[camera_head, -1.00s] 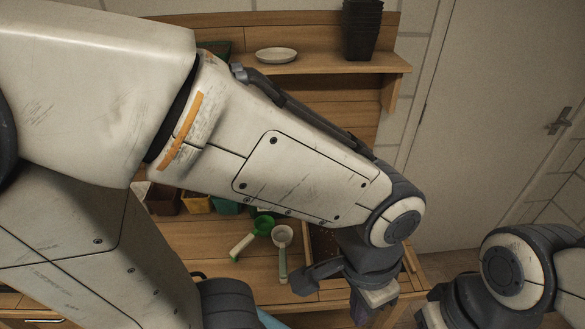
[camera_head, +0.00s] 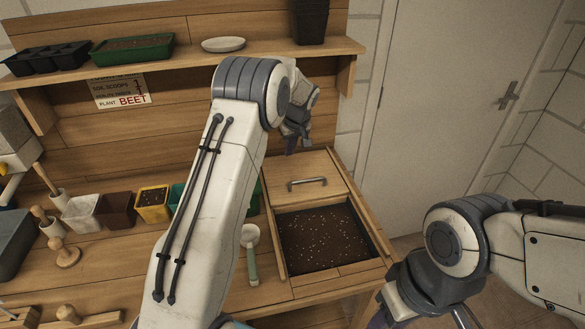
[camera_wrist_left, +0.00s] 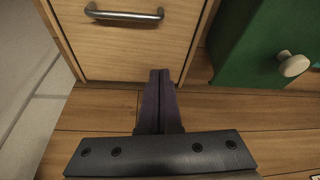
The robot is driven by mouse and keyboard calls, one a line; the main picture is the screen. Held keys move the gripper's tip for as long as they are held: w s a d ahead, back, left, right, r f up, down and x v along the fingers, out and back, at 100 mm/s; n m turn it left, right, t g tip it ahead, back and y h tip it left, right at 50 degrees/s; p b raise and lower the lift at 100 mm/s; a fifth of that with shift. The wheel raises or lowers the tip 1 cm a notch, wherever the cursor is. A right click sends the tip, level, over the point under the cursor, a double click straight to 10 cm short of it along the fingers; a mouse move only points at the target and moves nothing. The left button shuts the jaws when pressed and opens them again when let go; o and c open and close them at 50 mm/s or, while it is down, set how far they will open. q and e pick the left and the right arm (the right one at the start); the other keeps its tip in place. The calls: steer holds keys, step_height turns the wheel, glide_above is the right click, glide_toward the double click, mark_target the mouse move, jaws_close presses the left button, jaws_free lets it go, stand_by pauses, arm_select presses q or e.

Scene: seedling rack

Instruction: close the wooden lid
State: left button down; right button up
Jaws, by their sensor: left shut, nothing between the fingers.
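The wooden lid (camera_head: 300,188) with a metal bar handle (camera_head: 307,183) lies over the back part of a wooden bin in the bench. The front part is uncovered and shows dark speckled soil (camera_head: 322,240). My left gripper (camera_head: 291,150) is shut and empty at the lid's back edge. In the left wrist view its purple fingertips (camera_wrist_left: 160,76) are at the edge of the lid (camera_wrist_left: 130,50), on the side away from the handle (camera_wrist_left: 124,15); I cannot tell whether they touch. My right gripper (camera_head: 379,319) is at the bottom edge, partly cut off, jaws unclear.
Pots, including a yellow one (camera_head: 153,205), stand along the bench's left, partly behind my left arm. A shelf (camera_head: 190,60) runs above. In the left wrist view a green object (camera_wrist_left: 270,40) with a pale knob stands beside the lid.

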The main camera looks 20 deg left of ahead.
arm_select(q)
steer(key=p, duration=0.3)
glide_above(286, 181)
step_height(286, 181, down, 9)
steer(key=shift+f, duration=0.1)
steer(key=shift+s+d+p, duration=0.7)
steer(key=shift+s+d, duration=0.45)
steer(key=shift+d, duration=0.1)
steer(key=shift+s+d+f, duration=0.25)
steer(key=shift+f, duration=0.05)
